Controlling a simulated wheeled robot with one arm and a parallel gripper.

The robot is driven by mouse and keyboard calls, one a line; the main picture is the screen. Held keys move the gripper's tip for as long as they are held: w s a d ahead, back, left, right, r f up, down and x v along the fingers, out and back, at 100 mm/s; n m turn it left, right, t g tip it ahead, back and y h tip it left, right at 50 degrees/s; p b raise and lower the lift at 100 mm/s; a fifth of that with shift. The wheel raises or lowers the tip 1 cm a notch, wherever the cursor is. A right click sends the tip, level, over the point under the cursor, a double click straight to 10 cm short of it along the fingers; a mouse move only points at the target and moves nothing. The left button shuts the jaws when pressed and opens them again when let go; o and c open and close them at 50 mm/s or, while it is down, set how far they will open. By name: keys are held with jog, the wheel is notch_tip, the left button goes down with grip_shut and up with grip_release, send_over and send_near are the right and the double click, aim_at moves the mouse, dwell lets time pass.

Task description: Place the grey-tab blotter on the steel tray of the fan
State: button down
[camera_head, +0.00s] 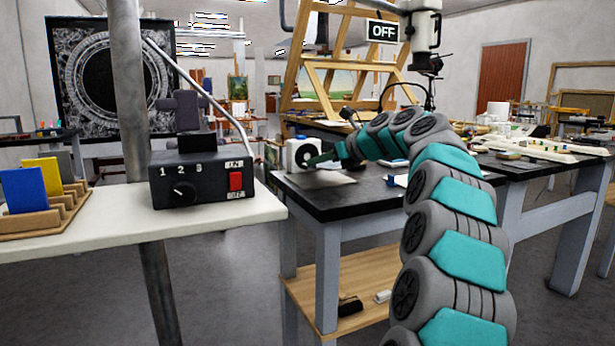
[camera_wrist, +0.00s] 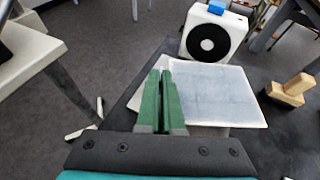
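The fan (camera_head: 299,154) is a white box with a round black opening. It stands on the dark tabletop, and it also shows in the wrist view (camera_wrist: 210,38), with blue on top. A flat pale grey-blue sheet (camera_wrist: 222,95) lies in front of the fan. A whiter corner (camera_wrist: 145,92) shows to its left, behind my fingers. I cannot tell for sure which is the blotter and which the steel tray, and no grey tab is clear. My gripper (camera_wrist: 165,72) has its two green fingers close together at the sheet's left side. I see nothing between them.
A rack (camera_head: 45,218) with blue, yellow and grey upright cards stands on the white shelf (camera_head: 225,211) beside a control box (camera_head: 200,180) with a red switch. A wooden block (camera_wrist: 290,90) sits right of the sheet. An OFF sign (camera_head: 383,31) hangs above.

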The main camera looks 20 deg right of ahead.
aim_at(308, 184)
jog(key=shift+w+a+f, duration=0.15)
jog(key=shift+w+a, duration=0.65)
jog(key=shift+a, duration=0.25)
jog(key=shift+f+b, duration=0.5)
jog(key=shift+f, duration=1.2)
jog(key=c, duration=1.1)
grip_release()
jog(key=shift+f, duration=0.1)
jog(key=shift+s, duration=0.15)
jog(key=v, duration=1.2)
jog(key=shift+p, duration=0.4)
